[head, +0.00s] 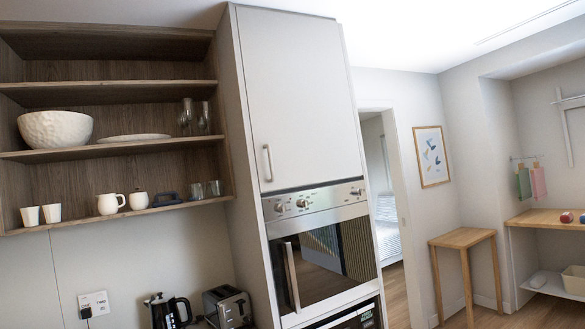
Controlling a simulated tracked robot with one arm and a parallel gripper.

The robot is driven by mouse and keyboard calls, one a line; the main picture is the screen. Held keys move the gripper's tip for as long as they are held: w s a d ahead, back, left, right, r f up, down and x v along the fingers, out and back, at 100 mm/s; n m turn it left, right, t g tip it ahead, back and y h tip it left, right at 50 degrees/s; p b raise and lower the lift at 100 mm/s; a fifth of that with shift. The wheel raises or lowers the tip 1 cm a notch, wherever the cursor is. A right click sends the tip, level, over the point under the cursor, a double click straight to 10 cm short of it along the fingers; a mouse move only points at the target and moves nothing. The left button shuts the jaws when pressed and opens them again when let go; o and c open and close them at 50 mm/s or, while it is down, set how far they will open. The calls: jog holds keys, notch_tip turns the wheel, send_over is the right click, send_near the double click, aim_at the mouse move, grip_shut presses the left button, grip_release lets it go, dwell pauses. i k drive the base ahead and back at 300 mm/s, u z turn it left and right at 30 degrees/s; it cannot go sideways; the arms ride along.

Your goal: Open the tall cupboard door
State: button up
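The tall cupboard door (298,95) is a plain light grey panel in the upper part of a tall unit, above a built-in oven. It looks shut, flush with the cabinet. Its vertical bar handle (267,163) sits near the lower left corner of the door. The whole view is tilted, so the unit leans in the picture. My gripper is not in view, and nothing touches the handle.
The oven (325,255) with knobs and a bar handle (291,277) is below the door. Open wooden shelves (110,90) with crockery are at left. A kettle (166,311) and toaster (229,307) stand below them. A wooden table (462,238) and a doorway are at right.

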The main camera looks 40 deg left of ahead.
aim_at(303, 129)
jog(key=u, duration=0.25)
jog(key=i, duration=1.45)
jog(key=u, duration=0.85)
jog(key=i, duration=1.45)
jog(key=u, duration=0.5)
